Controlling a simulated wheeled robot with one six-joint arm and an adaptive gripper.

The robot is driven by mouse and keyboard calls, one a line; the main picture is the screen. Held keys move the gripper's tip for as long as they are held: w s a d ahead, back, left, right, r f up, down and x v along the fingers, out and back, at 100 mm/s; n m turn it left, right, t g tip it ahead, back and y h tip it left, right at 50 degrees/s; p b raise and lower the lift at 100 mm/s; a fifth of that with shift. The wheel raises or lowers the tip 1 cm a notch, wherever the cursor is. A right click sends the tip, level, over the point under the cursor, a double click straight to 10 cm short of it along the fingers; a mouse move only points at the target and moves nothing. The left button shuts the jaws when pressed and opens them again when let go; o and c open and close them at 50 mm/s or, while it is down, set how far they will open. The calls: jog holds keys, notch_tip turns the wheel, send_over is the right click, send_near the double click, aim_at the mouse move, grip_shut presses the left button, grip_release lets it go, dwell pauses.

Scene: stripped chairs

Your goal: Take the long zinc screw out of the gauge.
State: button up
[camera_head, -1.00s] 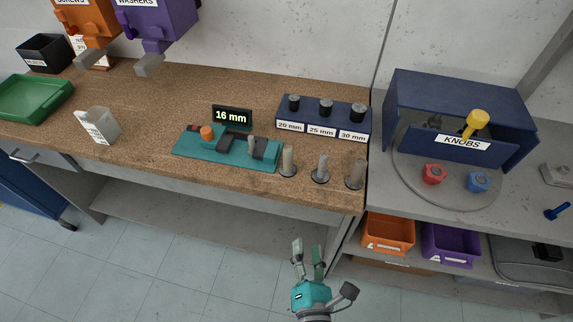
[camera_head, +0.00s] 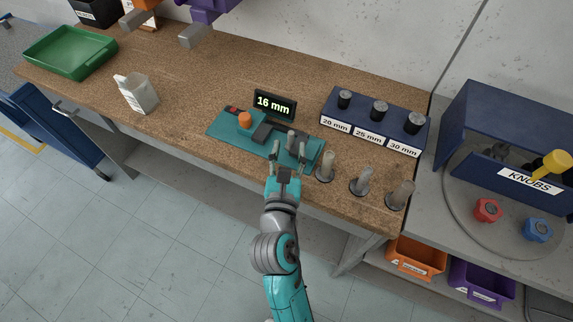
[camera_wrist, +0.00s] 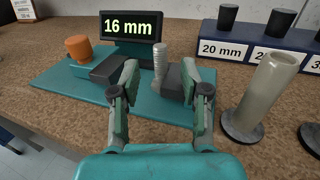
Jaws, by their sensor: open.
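The gauge is a teal plate (camera_head: 228,148) with dark blocks, an orange knob (camera_head: 245,119) and a display (camera_head: 274,104) reading 16 mm. The zinc screw (camera_wrist: 160,66) stands upright in the gauge between the dark blocks; it also shows in the head view (camera_head: 291,140). My gripper (camera_head: 288,155) is at the front edge of the gauge, open, with its fingers pointing toward the screw. In the wrist view the screw appears between the two fingertips (camera_wrist: 161,80), apart from both and a little beyond them. The screw's lower end is partly hidden.
Three upright tubes stand on dark bases right of the gauge, the nearest (camera_head: 326,166) close to my right finger. A blue rack (camera_head: 369,133) labelled 20, 25 and 30 mm stands behind them. A white container (camera_head: 138,94) and green tray (camera_head: 69,53) are left; bench between is clear.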

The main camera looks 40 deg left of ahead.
aim_at(291, 140)
jog(key=shift+x, duration=2.35)
jog(key=c, duration=0.8)
grip_shut()
